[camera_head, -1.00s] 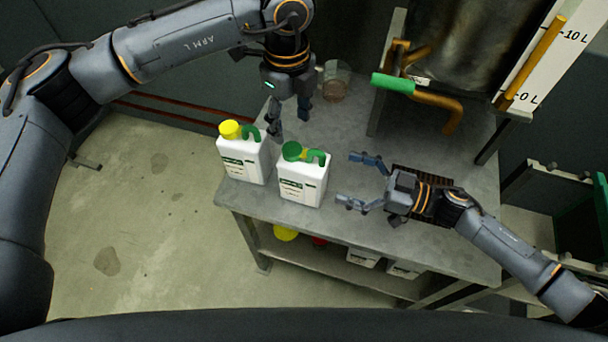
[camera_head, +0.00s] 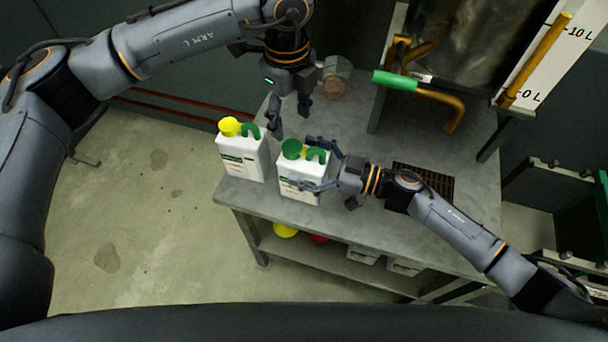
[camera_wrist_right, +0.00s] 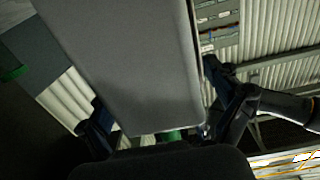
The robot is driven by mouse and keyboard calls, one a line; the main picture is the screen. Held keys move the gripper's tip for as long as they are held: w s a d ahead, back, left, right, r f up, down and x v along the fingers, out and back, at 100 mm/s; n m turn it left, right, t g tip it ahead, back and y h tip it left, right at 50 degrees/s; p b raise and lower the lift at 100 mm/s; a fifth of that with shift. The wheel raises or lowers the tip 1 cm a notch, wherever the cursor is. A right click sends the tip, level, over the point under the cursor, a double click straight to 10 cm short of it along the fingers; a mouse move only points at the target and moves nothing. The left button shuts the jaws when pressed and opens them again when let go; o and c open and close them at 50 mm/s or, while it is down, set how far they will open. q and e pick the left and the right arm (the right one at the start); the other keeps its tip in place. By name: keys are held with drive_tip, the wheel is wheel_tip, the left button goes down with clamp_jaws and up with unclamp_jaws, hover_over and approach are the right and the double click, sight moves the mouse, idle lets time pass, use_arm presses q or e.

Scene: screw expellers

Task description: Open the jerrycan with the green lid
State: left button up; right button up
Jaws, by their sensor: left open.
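The jerrycan with the green lid (camera_head: 291,149) is white with a green handle and stands upright near the table's front edge. My right gripper (camera_head: 304,163) straddles its body, one finger on the far side and one across the front. Its fingers are spread wide; I cannot tell whether both touch. In the right wrist view the jerrycan's grey-looking side (camera_wrist_right: 125,60) fills the space between the fingers. My left gripper (camera_head: 290,116) is open and empty, pointing down behind the two jerrycans, above the table.
A white jerrycan with a yellow lid (camera_head: 240,158) stands close at the left. A glass beaker (camera_head: 336,80) is behind my left gripper. A tank's pipe with a green handle (camera_head: 395,82) overhangs the table. A dark grate (camera_head: 432,183) lies at the right.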

sight(291, 146)
clamp_jaws()
use_arm(q)
drive_tip(key=m, duration=2.1)
drive_tip(key=shift+m, duration=0.3)
drive_tip(key=m, duration=0.6)
drive_tip(key=shift+m, duration=0.3)
drive_tip(key=m, duration=0.6)
drive_tip(key=shift+m, duration=0.4)
drive_tip(key=m, duration=0.8)
drive_tip(key=shift+m, duration=0.4)
drive_tip(key=m, duration=0.6)
drive_tip(key=shift+m, duration=0.3)
drive_tip(key=m, duration=0.4)
drive_tip(key=shift+a, duration=0.1)
drive_tip(key=m, duration=0.4)
drive_tip(key=shift+f, duration=4)
